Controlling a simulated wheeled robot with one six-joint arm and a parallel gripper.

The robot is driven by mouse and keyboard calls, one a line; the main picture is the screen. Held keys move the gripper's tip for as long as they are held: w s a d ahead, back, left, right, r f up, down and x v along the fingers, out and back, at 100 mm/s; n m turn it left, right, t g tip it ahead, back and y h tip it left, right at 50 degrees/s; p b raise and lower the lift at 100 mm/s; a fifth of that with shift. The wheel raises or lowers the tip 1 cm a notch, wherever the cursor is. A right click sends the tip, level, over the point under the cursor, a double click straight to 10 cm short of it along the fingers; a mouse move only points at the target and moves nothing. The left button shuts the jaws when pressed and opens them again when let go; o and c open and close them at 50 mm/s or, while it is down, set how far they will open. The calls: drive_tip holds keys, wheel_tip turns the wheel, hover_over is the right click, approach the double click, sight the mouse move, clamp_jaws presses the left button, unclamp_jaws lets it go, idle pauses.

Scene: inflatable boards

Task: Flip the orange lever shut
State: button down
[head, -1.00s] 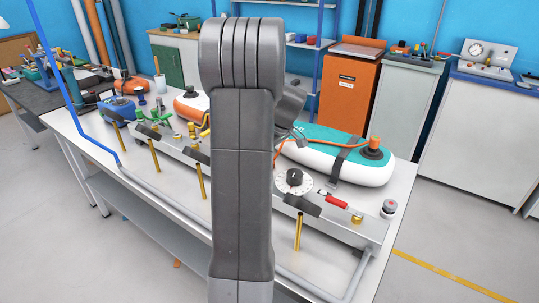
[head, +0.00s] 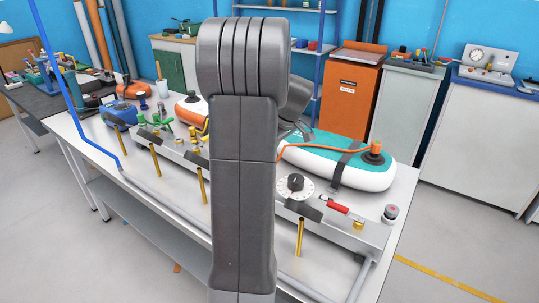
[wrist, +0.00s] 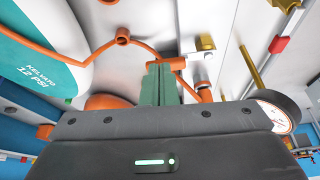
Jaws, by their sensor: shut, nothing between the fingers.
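In the wrist view my gripper (wrist: 160,80) is shut and empty, its two green fingers together. An orange piece (wrist: 175,63), which looks like the orange lever, lies right at the fingertips, with an orange stem (wrist: 204,92) beside it. I cannot tell whether the fingers touch it. An orange hose with a ring (wrist: 122,37) runs to its left. In the head view my arm hides the lever and my fingers; only part of my wrist shows to the right of the arm.
A teal and white inflatable board (head: 340,165) lies strapped on the bench, with an orange cap (head: 375,147) at its end. A metal rail holds a dial (head: 295,187), a red handle (head: 337,207) and brass fittings (wrist: 206,45).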

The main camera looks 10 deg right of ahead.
drive_tip(key=v, duration=0.9)
drive_tip(key=shift+r, duration=0.25)
drive_tip(key=shift+s, duration=0.1)
drive_tip(key=a+f+m+p, duration=0.1)
drive_tip(key=f+m, duration=0.1)
drive_tip(key=f, duration=0.2)
drive_tip(key=a+f+m+h+p, duration=0.1)
drive_tip(key=f+m, duration=0.1)
drive_tip(key=f, duration=0.2)
drive_tip(key=a+f+m+h+p, duration=0.1)
drive_tip(key=f, duration=0.3)
drive_tip(key=shift+s+m+t, duration=0.25)
drive_tip(key=shift+m+t, duration=0.15)
drive_tip(key=shift+s+a+f+m+h+p, duration=0.2)
drive_tip(key=shift+s+m+p, duration=0.1)
drive_tip(key=shift+m, duration=0.15)
drive_tip(key=shift+s+a+f+m+h+p, duration=0.15)
drive_tip(key=shift+s+m+p, duration=0.1)
drive_tip(key=shift+s+m, duration=0.15)
drive_tip(key=shift+s+a+m+h, duration=0.25)
drive_tip(key=shift+s+m+h, duration=0.25)
drive_tip(key=shift+m, duration=0.75)
drive_tip(key=shift+s, duration=0.1)
